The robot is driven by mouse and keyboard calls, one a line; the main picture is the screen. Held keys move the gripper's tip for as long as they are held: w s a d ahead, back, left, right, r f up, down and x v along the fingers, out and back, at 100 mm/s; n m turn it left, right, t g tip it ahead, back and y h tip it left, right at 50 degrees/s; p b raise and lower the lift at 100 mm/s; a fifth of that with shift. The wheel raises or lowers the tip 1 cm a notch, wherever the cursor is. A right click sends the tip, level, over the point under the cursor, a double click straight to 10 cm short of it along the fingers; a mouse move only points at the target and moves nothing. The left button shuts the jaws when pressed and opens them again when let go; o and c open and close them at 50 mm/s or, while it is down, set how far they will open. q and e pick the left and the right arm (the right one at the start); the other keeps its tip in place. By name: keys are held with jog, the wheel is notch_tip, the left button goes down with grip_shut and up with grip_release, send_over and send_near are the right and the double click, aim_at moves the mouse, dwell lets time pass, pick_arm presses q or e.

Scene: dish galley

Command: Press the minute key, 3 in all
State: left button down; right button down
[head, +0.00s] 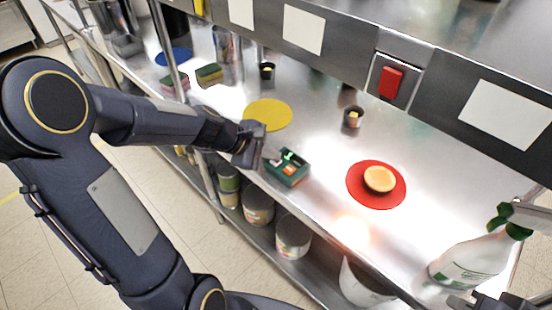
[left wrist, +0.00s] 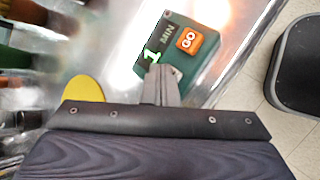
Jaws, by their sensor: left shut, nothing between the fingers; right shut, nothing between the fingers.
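The green timer (head: 288,168) sits on the steel counter near its front edge. In the left wrist view the timer (left wrist: 207,56) shows a dark key marked MIN (left wrist: 167,33), an orange GO key (left wrist: 187,40) and a lit green digit 1. My left gripper (head: 266,154) is shut and empty, just left of the timer. In the left wrist view its fingertips (left wrist: 161,72) overlap the timer's edge by the digit, short of the MIN key; I cannot tell whether they touch. My right gripper (head: 482,301) is shut and empty at the bottom right, partly cut off.
A spray bottle (head: 470,262) stands at the right. Small dark cups, sponges (head: 209,75) and a red switch (head: 390,82) are farther back.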

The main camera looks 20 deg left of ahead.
aim_at(271, 162)
pick_arm(q)
jog(key=shift+r, duration=0.1)
jog(key=shift+r+p, duration=0.8)
notch_tip(271, 162, up, 5)
jog(key=p, duration=0.4)
jog(key=shift+p, duration=0.35)
dwell(1.9)
notch_tip(271, 162, up, 4)
jog(key=shift+f+p, duration=0.1)
jog(key=shift+p, duration=0.7)
